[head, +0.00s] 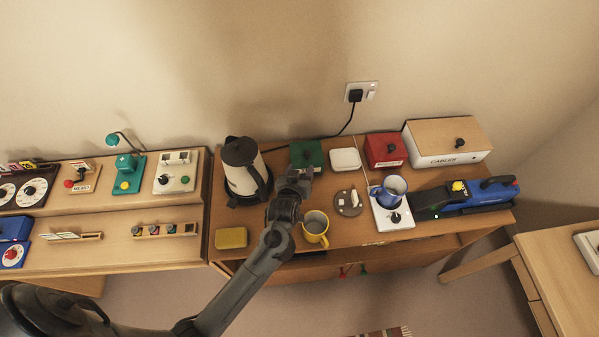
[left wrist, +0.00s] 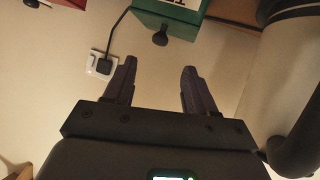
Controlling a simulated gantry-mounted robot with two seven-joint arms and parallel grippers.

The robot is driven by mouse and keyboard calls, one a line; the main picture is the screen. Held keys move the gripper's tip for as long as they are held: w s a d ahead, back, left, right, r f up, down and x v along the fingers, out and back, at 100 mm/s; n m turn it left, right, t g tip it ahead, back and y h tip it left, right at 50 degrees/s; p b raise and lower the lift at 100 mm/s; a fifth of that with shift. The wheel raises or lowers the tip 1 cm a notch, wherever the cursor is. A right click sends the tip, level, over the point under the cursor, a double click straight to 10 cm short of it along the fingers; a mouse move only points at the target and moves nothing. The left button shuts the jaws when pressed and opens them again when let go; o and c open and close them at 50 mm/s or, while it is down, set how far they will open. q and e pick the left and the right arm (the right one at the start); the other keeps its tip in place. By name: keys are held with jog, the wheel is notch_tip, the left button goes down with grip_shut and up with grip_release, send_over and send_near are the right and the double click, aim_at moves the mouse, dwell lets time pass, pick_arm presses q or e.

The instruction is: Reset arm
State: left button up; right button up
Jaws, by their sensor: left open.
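My left arm reaches in from the bottom left of the head view, and its gripper (head: 298,176) is over the wooden cabinet top, in front of the green box (head: 306,153). In the left wrist view the two dark fingers of my left gripper (left wrist: 153,85) stand apart with nothing between them. The green box with its dark knob (left wrist: 168,22) shows beyond the fingertips there, apart from them. My right gripper is in neither view.
A kettle (head: 242,170) stands close left of my left gripper, and a yellow mug (head: 316,228) close to its right. A blue mug (head: 389,190) sits on a white hot plate (head: 394,222). A plugged-in cord runs from the wall socket (head: 361,92). A yellow sponge (head: 231,238) lies front left.

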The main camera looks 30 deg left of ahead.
pick_arm(q)
jog(key=shift+s+r, duration=0.15)
jog(key=shift+s, duration=0.1)
dwell(0.3)
jog(key=s+d+r+m+g+h+p, duration=0.1)
jog(key=s+r+m+g+p, duration=0.1)
jog(key=s, duration=0.7)
jog(key=s+d+r+m+g+h+p, duration=0.2)
jog(key=s+m+g, duration=0.1)
jog(key=s, duration=0.6)
jog(key=s+d+r+m+g+h+p, duration=0.1)
jog(key=s+d+r+m+g+p, duration=0.1)
jog(key=s, duration=0.7)
jog(key=shift+r+m+g+h, duration=0.3)
jog(key=shift+r+m+g, duration=0.15)
jog(key=shift+g, duration=0.25)
